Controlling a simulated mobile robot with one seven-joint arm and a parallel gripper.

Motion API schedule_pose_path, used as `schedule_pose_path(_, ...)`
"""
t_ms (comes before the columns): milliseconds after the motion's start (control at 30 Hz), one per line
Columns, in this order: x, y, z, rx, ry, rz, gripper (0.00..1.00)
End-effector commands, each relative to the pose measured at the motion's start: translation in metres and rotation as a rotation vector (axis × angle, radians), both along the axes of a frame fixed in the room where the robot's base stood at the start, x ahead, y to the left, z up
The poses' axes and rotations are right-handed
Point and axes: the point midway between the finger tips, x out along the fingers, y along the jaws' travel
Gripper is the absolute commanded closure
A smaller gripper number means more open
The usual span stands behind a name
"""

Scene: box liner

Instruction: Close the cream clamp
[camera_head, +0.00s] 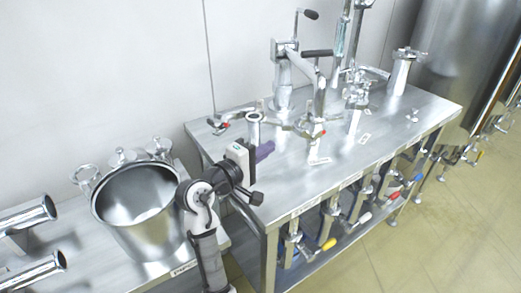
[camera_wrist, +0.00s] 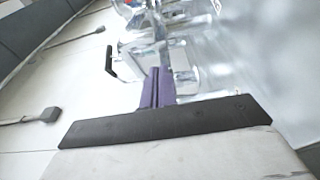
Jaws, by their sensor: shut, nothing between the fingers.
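My gripper (camera_head: 265,151) has purple fingers and is above the left end of the metal table, pointing right and away. In the wrist view its fingers (camera_wrist: 158,88) are pressed together and hold nothing. Several clamps or valves with coloured handles line the table's front edge in the head view. One handle there is whitish (camera_head: 364,218), possibly the cream one, but I cannot tell for sure. My gripper is apart from it, up and to the left. Blurred metal fittings show beyond the fingertips in the wrist view, and none is clearly cream.
The steel table (camera_head: 400,142) carries several metal fittings, including a lever-topped device (camera_head: 283,75) and small red-tipped pieces (camera_head: 318,133). A yellow handle (camera_head: 328,244) and a red handle (camera_head: 393,195) hang at its front. A steel pot (camera_head: 138,222) stands left. The floor in front is clear.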

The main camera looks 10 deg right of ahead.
Motion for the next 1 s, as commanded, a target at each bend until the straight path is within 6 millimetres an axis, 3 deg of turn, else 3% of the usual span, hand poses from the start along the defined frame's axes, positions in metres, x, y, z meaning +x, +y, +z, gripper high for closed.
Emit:
schedule_pose_path(233, 0.029, -0.046, 0.003, 0.001, -0.001, -0.001, 1.00)
schedule_pose_path(433, 0.023, -0.074, 0.003, 0.000, -0.002, 0.001, 1.00)
schedule_pose_path(600, 0.021, -0.083, 0.001, 0.002, -0.003, 0.003, 1.00)
schedule_pose_path(1000, 0.021, -0.084, 0.000, 0.001, -0.003, 0.004, 1.00)
